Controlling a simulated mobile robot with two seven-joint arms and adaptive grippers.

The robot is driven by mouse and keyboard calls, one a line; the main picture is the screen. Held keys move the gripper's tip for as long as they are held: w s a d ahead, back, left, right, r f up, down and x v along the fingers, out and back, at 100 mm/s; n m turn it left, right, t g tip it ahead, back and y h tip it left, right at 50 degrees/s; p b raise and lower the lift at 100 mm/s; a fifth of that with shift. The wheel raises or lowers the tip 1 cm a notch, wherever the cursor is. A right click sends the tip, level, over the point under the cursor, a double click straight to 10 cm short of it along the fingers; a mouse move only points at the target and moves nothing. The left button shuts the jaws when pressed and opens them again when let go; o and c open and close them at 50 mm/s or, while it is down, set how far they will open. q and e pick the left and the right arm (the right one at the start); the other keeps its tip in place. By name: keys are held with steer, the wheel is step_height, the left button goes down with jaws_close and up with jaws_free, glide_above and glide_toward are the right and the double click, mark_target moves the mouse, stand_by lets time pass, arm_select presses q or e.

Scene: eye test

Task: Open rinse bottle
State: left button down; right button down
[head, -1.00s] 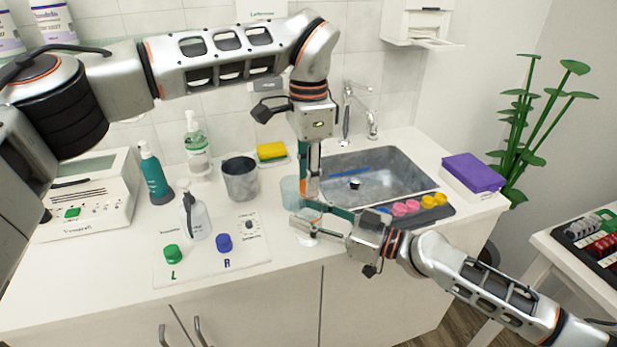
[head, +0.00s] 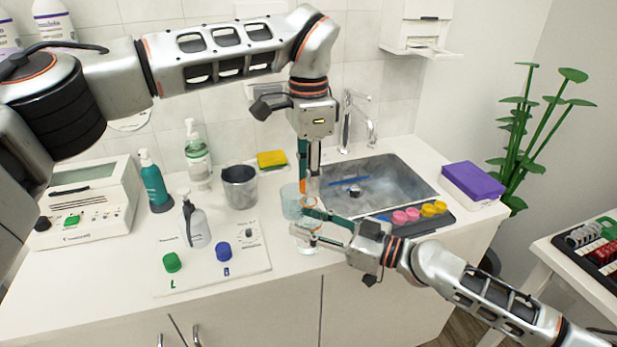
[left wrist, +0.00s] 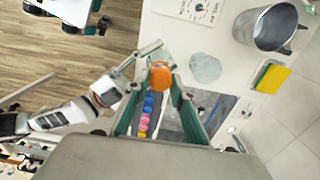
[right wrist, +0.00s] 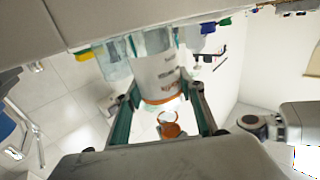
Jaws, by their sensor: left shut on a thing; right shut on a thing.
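The rinse bottle (right wrist: 158,72) is white with print and an orange band, and stands in front of the sink. In the head view the grippers hide most of it. Its orange cap (left wrist: 160,75) sits between the fingertips of my left gripper (head: 312,188), which is shut on it from above. My right gripper (head: 312,232) is shut on the bottle body below, coming from the right. In the right wrist view an orange ring (right wrist: 170,129) shows near the bottle's end. I cannot tell whether the cap is still seated on the neck.
A clear cup (head: 291,203) stands close left of the grippers, with a metal cup (head: 240,188) further left. The sink (head: 395,180) lies behind. A dark tray of coloured caps (head: 413,215) is to the right. A white spray bottle (head: 195,228) stands at left.

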arm_select(q)
steer(key=shift+r, duration=2)
arm_select(e)
steer(key=c, duration=1.2)
jaws_free()
